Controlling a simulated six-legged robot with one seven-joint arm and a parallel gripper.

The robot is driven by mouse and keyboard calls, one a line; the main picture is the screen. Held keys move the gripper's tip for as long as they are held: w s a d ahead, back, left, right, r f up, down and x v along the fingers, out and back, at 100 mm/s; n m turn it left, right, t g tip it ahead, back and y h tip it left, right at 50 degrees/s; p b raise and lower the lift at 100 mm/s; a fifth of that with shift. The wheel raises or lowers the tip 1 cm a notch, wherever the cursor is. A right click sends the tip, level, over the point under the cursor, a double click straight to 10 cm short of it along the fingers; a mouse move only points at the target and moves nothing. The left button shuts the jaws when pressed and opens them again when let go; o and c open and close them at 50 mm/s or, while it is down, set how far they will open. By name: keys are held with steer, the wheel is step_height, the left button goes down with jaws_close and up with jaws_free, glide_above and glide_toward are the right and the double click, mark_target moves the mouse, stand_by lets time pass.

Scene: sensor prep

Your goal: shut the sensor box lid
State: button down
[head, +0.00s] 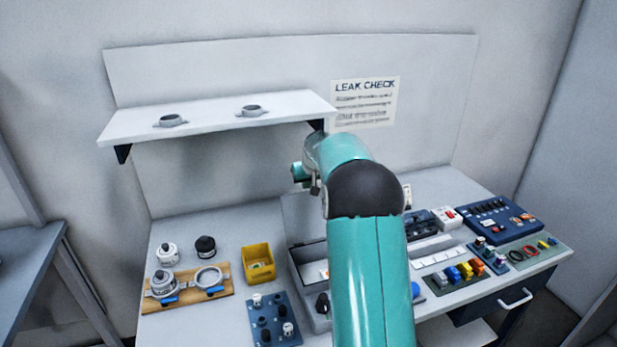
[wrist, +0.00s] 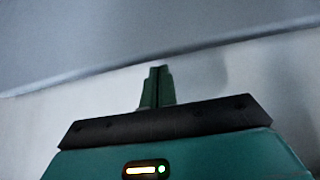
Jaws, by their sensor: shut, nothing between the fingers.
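The sensor box (head: 297,277) is a grey case on the bench, partly hidden behind my arm. Its lid (head: 300,218) looks raised, a pale panel standing up at the back of the box. Some dark and white contents show inside at the left. In the wrist view my gripper (wrist: 157,72) has its two green fingers together with nothing between them. In the head view my arm hides the fingers. A blue-grey surface with a slanting edge fills the top of the wrist view; I cannot tell what it is or whether the fingers touch it.
A white shelf (head: 225,116) hangs above the bench's left half. A yellow bin (head: 258,263), a blue block with knobs (head: 273,318) and a wooden board with clamps (head: 188,290) stand left of the box. A blue panel (head: 504,220) and small parts crowd the right.

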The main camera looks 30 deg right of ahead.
steer(key=s, duration=0.2)
steer(key=s+a, duration=0.1)
steer(key=shift+s+r, duration=0.2)
steer(key=shift+r, duration=0.2)
steer(key=shift+s+a+r, duration=0.1)
steer(key=shift+s+r, duration=0.05)
steer(key=shift+s, duration=0.05)
